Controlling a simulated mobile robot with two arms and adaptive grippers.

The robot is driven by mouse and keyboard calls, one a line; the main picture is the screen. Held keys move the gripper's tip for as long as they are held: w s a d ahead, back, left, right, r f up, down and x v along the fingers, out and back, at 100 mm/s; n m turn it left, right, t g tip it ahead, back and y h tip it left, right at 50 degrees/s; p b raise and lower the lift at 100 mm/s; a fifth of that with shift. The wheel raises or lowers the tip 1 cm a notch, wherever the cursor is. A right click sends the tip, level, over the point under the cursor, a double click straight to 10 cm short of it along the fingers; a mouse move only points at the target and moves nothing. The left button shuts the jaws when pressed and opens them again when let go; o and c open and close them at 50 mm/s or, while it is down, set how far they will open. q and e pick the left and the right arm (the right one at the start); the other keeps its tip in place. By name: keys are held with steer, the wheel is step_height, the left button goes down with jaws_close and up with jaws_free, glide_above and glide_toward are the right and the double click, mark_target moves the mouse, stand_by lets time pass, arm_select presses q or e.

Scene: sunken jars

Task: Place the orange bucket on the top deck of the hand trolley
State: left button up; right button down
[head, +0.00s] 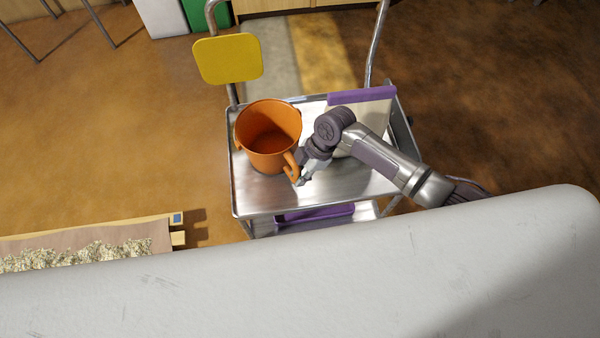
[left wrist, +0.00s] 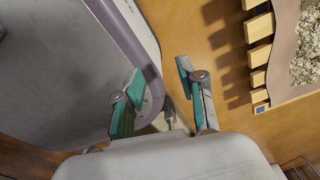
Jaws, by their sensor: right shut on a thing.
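The orange bucket (head: 268,137) is upright over the metal top deck (head: 257,197) of the hand trolley, at the deck's left side. Whether its base touches the deck I cannot tell. My right gripper (head: 299,176) is at the bucket's handle on its near right side, shut on it. My right arm reaches in from the right across the deck and hides part of it. My left gripper (left wrist: 165,92) shows in the left wrist view with its two teal-padded fingers apart and nothing between them. It is not in the head view.
A purple-edged item (head: 361,96) lies at the deck's back right. Another purple item (head: 315,213) shows on the lower deck. A yellow panel (head: 228,59) is by the trolley's left upright. A wooden box with pale flakes (head: 85,255) stands at lower left. Open floor lies left.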

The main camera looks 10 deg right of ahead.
steer(key=shift+f, duration=0.1)
arm_select(q)
steer(key=shift+w+d, duration=0.1)
steer(key=shift+w, duration=0.7)
arm_select(e)
steer(key=shift+f, duration=0.1)
steer(key=c, duration=1)
jaws_free()
arm_select(q)
steer(key=shift+s, duration=0.4)
steer(key=shift+r+p, duration=0.4)
steer(key=shift+r, duration=0.05)
arm_select(e)
steer(key=v, duration=1.2)
steer(key=shift+a, duration=0.1)
